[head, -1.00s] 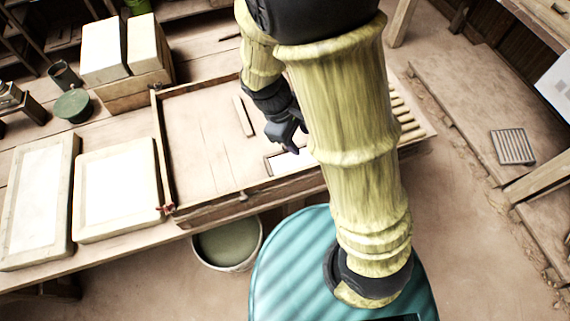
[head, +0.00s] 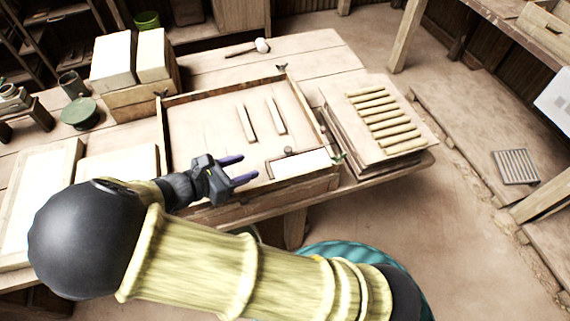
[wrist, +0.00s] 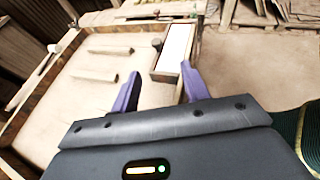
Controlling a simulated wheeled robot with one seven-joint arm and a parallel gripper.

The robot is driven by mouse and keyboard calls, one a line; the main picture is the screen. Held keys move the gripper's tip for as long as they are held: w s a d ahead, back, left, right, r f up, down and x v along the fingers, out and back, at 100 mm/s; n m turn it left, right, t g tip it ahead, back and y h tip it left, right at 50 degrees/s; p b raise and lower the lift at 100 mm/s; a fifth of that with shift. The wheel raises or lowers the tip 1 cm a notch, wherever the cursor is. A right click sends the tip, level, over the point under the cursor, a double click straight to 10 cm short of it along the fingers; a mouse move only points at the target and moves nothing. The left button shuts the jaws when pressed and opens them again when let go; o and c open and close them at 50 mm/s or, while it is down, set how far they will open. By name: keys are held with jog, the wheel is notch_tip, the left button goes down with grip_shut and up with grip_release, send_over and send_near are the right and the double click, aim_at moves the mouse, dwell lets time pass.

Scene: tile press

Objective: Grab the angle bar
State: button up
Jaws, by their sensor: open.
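An L-shaped wooden piece, which looks like the angle bar (head: 268,168), borders the back and left sides of a white slab (head: 303,163) in the front right corner of a shallow wooden frame (head: 197,92). A small round knob (head: 288,151) stands at its back edge. In the wrist view the angle bar (wrist: 155,60) lies beyond the fingertips, along the white slab (wrist: 175,46). My gripper (head: 248,168) is open and empty, just left of the angle bar, over the frame's front part. Its purple fingers (wrist: 161,80) are apart with nothing between them.
Two loose strips, a left one (head: 246,123) and a right one (head: 276,115), lie inside the frame. A board with several yellow rods (head: 385,120) is to the right. A mallet (head: 262,46) lies behind.

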jog(key=shift+s+a, duration=0.15)
jog(key=shift+a, duration=0.25)
send_near(286, 151)
jog(key=x, duration=0.5)
jog(key=shift+s+d+p, duration=0.15)
jog(key=shift+p, duration=0.2)
jog(key=shift+d+f, duration=0.1)
jog(key=shift+f, duration=0.05)
jog(key=x, duration=0.5)
jog(key=shift+w+p, duration=0.35)
jog(key=shift+w, duration=0.05)
grip_shut()
